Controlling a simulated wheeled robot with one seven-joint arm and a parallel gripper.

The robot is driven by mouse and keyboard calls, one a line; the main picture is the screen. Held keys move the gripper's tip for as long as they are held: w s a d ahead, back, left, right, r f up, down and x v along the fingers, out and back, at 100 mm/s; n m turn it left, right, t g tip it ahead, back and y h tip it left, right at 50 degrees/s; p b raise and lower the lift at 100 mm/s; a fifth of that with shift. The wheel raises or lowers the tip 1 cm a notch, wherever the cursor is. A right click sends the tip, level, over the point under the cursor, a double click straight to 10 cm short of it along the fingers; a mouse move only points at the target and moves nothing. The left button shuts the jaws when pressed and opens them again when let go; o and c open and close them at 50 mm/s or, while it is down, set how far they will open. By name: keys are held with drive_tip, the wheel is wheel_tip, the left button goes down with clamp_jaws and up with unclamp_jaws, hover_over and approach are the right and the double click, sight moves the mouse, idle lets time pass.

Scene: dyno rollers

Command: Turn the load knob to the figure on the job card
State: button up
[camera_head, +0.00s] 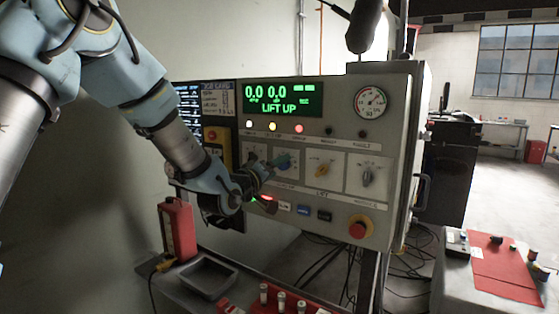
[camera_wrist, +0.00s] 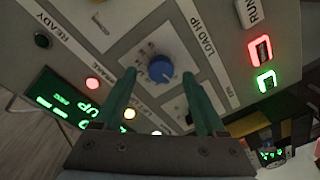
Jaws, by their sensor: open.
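The load knob is a round blue knob (camera_wrist: 160,70) on a pale square plate with a printed scale, beside the words LOAD HP, in the wrist view. In the head view the load knob (camera_head: 284,160) is partly covered by my gripper. My gripper (camera_wrist: 158,76) is open, with one green finger on each side of the knob. A gap shows between each finger and the knob; I cannot tell how deep the fingertips reach. My gripper also shows in the head view (camera_head: 268,167). The job card (camera_head: 218,98) hangs left of the display; its figure is too small to read.
A row of lamps is above, with buttons and a red emergency stop (camera_head: 358,229) below. The display (camera_head: 283,105) reads 0.0, 0.0, LIFT UP. A grey tray (camera_head: 207,277) lies below.

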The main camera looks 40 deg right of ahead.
drive_tip(key=shift+x, duration=0.9)
clamp_jaws()
